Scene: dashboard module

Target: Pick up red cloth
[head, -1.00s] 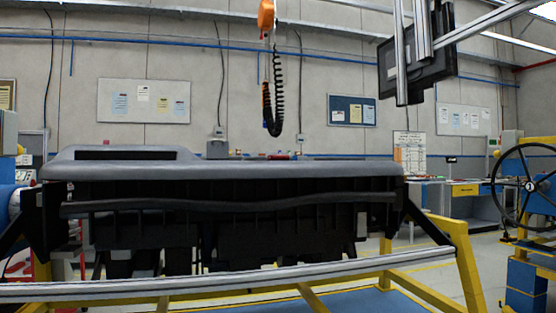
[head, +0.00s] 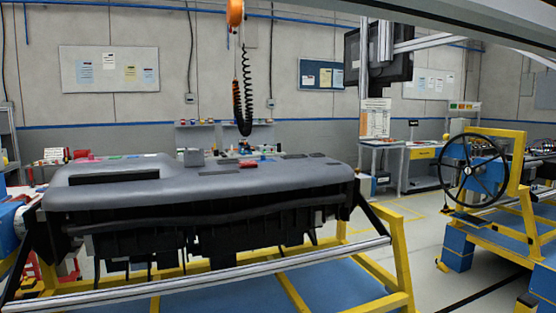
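A grey dashboard module (head: 130,192) rests on a yellow-framed stand in the head view. A small flat red piece (head: 248,164) lies on its top right of the middle. It looks like folded cloth, but it is too small to be sure. A small blue piece (head: 266,159) lies beside it. A pinkish-red piece (head: 90,159) is near the far left edge of the top. Neither of my grippers is in view.
A silver rail (head: 200,283) and yellow frame (head: 399,260) run along the module's front and right side. An orange hoist (head: 235,12) with a coiled black cable hangs above. A steering-wheel stand (head: 473,168) is at the right, with open floor between.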

